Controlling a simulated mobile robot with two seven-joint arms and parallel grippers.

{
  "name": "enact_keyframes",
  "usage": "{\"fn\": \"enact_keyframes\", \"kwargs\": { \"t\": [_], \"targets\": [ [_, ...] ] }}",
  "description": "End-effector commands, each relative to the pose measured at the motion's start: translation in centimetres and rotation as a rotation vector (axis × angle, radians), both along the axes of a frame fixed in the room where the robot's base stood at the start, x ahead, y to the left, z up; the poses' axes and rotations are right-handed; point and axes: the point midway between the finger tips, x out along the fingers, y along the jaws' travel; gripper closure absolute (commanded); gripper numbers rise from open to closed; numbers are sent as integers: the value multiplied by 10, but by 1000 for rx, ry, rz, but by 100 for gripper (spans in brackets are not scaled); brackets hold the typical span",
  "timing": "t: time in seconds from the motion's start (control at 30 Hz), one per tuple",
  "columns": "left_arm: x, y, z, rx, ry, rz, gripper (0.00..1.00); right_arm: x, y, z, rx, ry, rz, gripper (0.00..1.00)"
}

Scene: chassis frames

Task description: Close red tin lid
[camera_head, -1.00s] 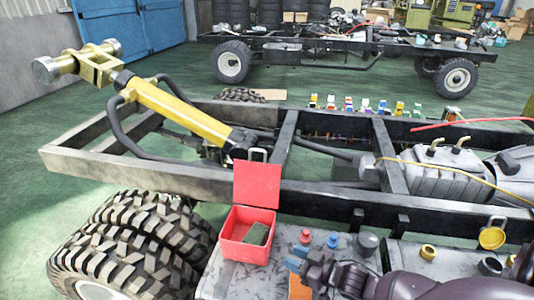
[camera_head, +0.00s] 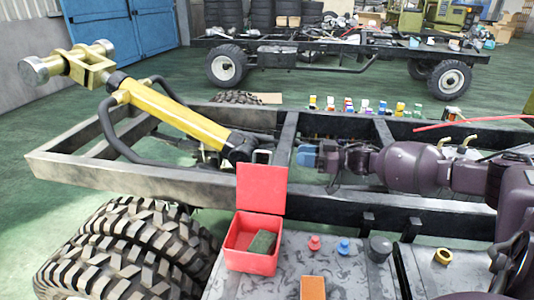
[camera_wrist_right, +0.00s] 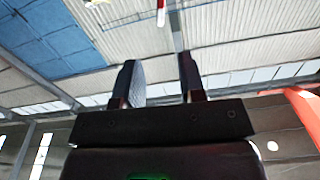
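The red tin (camera_head: 249,262) stands on the grey metal surface at the lower middle of the head view. Its red lid (camera_head: 261,190) stands upright at the back edge, open, with a metal loop above it. A dark green block (camera_head: 263,243) lies inside the tin. A red piece, perhaps the lid, shows at that view's right edge. My left gripper is out of view.
The grey surface (camera_head: 345,272) right of the tin holds red and blue knobs, a dark cap (camera_head: 379,249) and an orange block (camera_head: 313,288). Chassis rails (camera_head: 340,200) run behind the tin. A large tyre (camera_head: 125,250) stands on the left.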

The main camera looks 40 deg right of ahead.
Motion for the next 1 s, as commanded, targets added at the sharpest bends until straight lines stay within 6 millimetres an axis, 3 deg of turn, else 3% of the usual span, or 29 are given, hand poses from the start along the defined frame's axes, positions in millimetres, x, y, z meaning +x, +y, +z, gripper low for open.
{"fn": "enact_keyframes", "kwargs": {
  "t": [0.6,1.0],
  "targets": [
    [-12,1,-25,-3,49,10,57,67,59,-4,0,3,0,63],
    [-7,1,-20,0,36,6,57,79,68,-1,1,1,-2,63]
  ]
}}
